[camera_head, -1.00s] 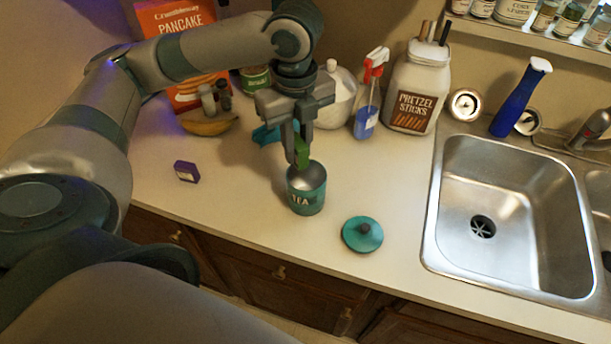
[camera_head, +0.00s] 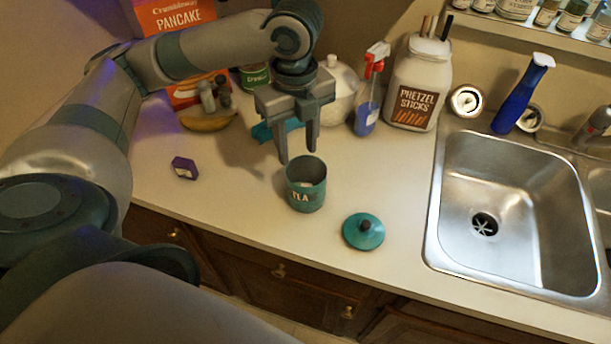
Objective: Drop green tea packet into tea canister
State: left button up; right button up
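The teal tea canister (camera_head: 306,196) stands upright and open on the counter. Its teal lid (camera_head: 363,231) with a dark knob lies on the counter to its right. My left gripper (camera_head: 297,156) is open and empty, with its fingers pointing down just above and behind the canister's mouth. The green tea packet is not clearly visible; something small and pale shows inside the canister, too small to tell what. My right gripper is not in view.
A small purple box (camera_head: 184,168) lies on the left. Behind stand a pancake box (camera_head: 172,17), a spray bottle (camera_head: 368,100) and a pretzel jar (camera_head: 419,85). A steel sink (camera_head: 505,215) is at the right. Counter around the canister is clear.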

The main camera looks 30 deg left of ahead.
pick_arm(q)
jog(key=shift+r, duration=0.1)
notch_tip(320, 180, up, 17)
jog(key=shift+b, duration=0.45)
dwell(0.4)
jog(key=shift+r, duration=0.1)
dwell(0.7)
